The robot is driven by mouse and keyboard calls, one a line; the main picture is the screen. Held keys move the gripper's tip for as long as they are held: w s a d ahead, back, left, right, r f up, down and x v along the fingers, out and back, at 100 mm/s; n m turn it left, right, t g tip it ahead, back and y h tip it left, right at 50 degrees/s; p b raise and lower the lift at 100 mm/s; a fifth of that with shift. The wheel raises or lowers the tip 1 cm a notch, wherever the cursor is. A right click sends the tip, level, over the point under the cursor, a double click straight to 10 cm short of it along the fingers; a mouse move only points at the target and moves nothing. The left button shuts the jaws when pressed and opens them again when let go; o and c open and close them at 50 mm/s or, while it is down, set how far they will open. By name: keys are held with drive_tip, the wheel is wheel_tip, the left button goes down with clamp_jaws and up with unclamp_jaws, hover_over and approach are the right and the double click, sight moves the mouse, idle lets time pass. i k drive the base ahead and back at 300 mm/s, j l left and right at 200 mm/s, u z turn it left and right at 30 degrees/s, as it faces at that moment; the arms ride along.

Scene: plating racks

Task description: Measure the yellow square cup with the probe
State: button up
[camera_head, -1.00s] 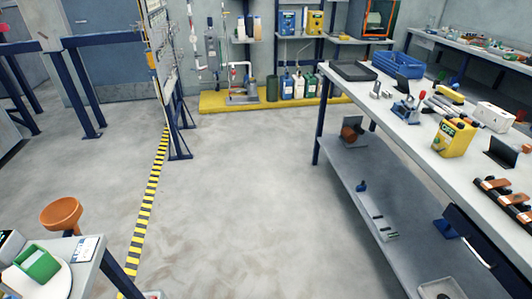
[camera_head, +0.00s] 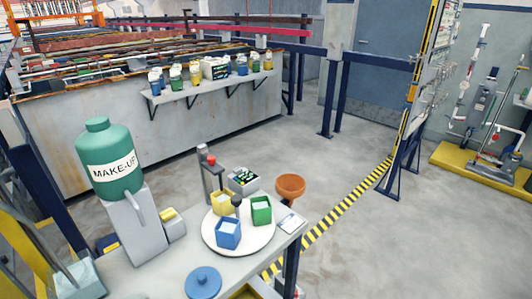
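The yellow square cup (camera_head: 221,204) stands on a round white plate (camera_head: 262,238) on the bench at the lower middle. A blue square cup (camera_head: 228,234) stands in front of it and a green square cup (camera_head: 261,211) to its right. A grey upright stand with a red top (camera_head: 207,168) rises behind the yellow cup. A dark, small piece beside the yellow cup may be the probe, but I cannot tell. A boxy device with a dark face (camera_head: 243,181) sits behind the cups. My gripper is not in view.
A green MAKE-UP tank (camera_head: 109,160) on a grey stand is left of the plate. A blue round lid (camera_head: 203,282) lies at the front. An orange bowl (camera_head: 291,187) is beyond the bench's right end. Open floor (camera_head: 330,180) lies behind and right.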

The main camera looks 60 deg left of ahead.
sight(211, 165)
drive_tip(key=u, duration=1.65)
drive_tip(key=i+l+z, duration=0.15)
drive_tip(key=i+z, duration=0.55)
drive_tip(key=k+l, duration=0.05)
